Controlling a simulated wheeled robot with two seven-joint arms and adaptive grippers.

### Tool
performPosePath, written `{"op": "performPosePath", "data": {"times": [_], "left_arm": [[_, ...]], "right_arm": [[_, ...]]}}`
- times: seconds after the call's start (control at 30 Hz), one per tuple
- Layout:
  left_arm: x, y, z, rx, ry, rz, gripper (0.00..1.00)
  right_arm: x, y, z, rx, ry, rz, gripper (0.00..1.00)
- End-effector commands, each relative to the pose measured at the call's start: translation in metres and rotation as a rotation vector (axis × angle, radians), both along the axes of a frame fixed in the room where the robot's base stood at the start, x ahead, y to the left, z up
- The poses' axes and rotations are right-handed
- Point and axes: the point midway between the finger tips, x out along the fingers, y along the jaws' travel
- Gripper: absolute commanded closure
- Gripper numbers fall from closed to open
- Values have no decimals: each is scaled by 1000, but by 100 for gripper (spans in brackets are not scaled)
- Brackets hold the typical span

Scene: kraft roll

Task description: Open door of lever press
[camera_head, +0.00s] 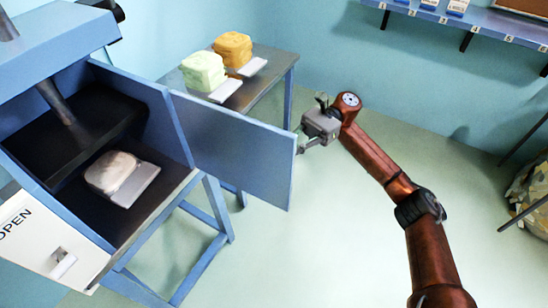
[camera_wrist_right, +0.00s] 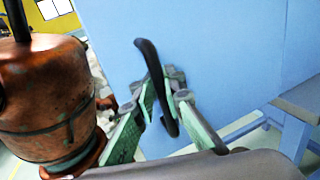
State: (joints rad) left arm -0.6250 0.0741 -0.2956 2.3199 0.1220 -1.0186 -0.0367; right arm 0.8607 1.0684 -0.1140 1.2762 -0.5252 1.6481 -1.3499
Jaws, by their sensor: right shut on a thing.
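The lever press (camera_head: 45,45) stands at the left in the head view, with a blue frame and a dark inside. Its blue door (camera_head: 235,150) is swung wide, sticking out to the right of the press, and the inside is exposed. A pale lump (camera_head: 112,172) on a white plate lies on the dark bed inside. My right gripper (camera_head: 303,140) is at the door's far edge, partly hidden behind it. The right wrist view shows its green-padded fingers (camera_wrist_right: 163,95) shut around the curved black handle (camera_wrist_right: 152,65) on the blue door face. My left gripper is not in view.
A small blue-legged table (camera_head: 262,88) behind the door holds a green lump (camera_head: 203,70) and an orange lump (camera_head: 233,48). A white panel marked OPEN (camera_head: 45,235) is at the lower left. A wall shelf (camera_head: 480,30) is at upper right. The floor in the middle is clear.

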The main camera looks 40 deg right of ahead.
Motion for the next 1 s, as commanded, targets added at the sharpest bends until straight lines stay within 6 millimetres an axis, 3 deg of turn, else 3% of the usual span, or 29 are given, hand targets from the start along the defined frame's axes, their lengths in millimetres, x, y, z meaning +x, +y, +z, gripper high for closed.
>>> {"op": "performPosePath", "data": {"times": [0.43,0.47,0.7,1.0], "left_arm": [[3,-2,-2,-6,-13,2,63],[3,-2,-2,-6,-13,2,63],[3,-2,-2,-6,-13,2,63],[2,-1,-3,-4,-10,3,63]], "right_arm": [[0,-4,0,-1,1,0,100],[0,-4,0,-1,1,0,90],[1,-2,0,-1,1,1,74],[2,-3,0,-1,1,1,74]]}}
